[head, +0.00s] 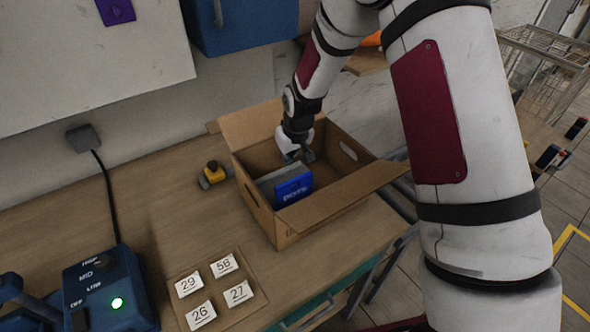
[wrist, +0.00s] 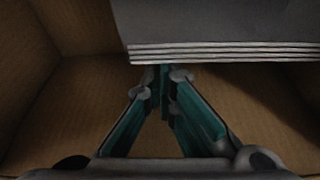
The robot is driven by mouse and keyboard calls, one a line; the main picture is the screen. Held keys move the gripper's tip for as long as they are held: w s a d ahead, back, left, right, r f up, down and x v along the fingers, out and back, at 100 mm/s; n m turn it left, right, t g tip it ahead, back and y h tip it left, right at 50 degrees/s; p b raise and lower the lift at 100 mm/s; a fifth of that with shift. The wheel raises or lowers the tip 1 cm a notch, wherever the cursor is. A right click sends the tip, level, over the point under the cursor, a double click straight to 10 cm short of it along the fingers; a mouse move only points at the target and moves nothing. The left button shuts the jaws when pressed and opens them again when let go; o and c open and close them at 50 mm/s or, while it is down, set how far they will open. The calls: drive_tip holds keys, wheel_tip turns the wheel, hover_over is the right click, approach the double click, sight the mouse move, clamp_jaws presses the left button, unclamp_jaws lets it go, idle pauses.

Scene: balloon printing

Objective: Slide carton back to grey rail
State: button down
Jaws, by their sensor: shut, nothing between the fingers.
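The open cardboard carton (head: 262,207) stands on the wooden table, its flaps spread outward. My gripper (head: 299,154) reaches down into the carton from above. In the wrist view my gripper (wrist: 165,75) is shut with its fingertips together and nothing between them. A stack of grey sheets or flat packs (wrist: 220,52) lies just beyond the fingertips; I cannot tell whether they touch. In the head view a blue pack (head: 293,188) stands inside the carton near its front left. I cannot make out a grey rail with certainty.
A board with number cards (head: 215,288) and a blue control box (head: 110,290) with a green light are at the front left. The table's right edge is close to the carton.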

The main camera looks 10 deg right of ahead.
drive_tip(key=w+b, duration=0.1)
drive_tip(key=w+a+b, duration=0.1)
drive_tip(key=w, duration=0.1)
drive_tip(key=w+b, duration=0.1)
drive_tip(key=w, duration=0.1)
drive_tip(key=shift+w+a+f, duration=0.15)
drive_tip(key=shift+w+a, duration=0.1)
drive_tip(key=shift+a, duration=0.15)
drive_tip(key=shift+w+a+b, duration=0.25)
drive_tip(key=shift+w+b, duration=0.35)
drive_tip(key=shift+b, duration=0.1)
drive_tip(key=shift+r, duration=0.2)
drive_tip(key=p+v, duration=0.4)
drive_tip(key=v, duration=0.6)
drive_tip(key=shift+p, duration=0.35)
